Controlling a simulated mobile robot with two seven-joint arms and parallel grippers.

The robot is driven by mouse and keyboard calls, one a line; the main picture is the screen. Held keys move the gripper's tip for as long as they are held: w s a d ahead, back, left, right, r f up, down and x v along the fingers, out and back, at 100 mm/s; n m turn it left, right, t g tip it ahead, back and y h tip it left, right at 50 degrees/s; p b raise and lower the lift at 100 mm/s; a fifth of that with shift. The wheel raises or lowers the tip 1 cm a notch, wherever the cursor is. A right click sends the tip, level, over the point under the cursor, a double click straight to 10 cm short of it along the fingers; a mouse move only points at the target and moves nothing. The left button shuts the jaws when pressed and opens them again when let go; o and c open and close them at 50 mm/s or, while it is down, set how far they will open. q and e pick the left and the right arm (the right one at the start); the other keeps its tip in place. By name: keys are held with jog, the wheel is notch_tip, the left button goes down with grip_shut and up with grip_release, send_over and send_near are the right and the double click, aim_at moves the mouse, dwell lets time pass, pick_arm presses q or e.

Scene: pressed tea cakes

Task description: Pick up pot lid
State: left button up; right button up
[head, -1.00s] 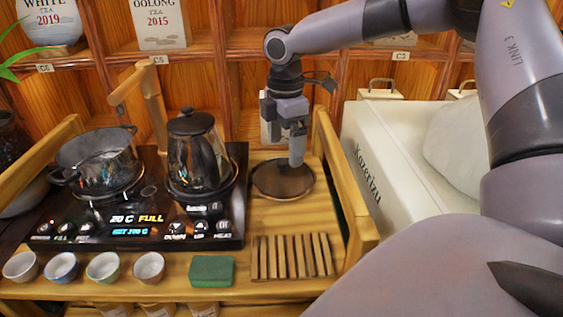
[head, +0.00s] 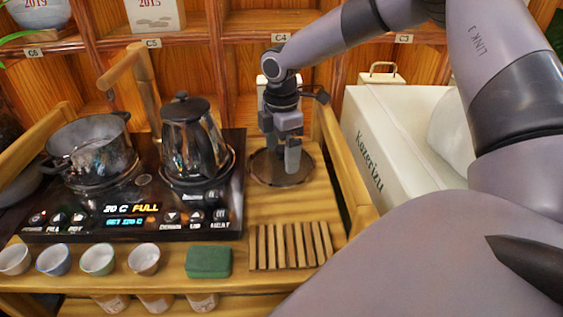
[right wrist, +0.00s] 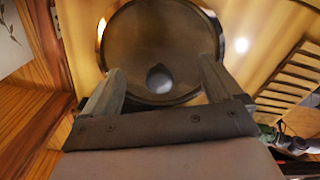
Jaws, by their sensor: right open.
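The pot lid (head: 264,176) is a round dark disc with a thin rim, lying flat on the wooden tray to the right of the stove. My right gripper (head: 291,166) is over the lid. Its two fingers also show in the right wrist view (right wrist: 162,85), open, one on each side of the knob and apart from it. The open pot (head: 92,152) stands on the left of the stove. My left gripper is not in view.
A dark kettle (head: 190,140) stands on the black stove (head: 130,222), left of the lid. A slatted wooden rack (head: 290,246) and a green block (head: 208,261) lie in front. Several cups line the front edge. A white box (head: 395,135) stands at the right.

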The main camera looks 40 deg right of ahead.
grip_shut()
jog(key=shift+r, duration=0.2)
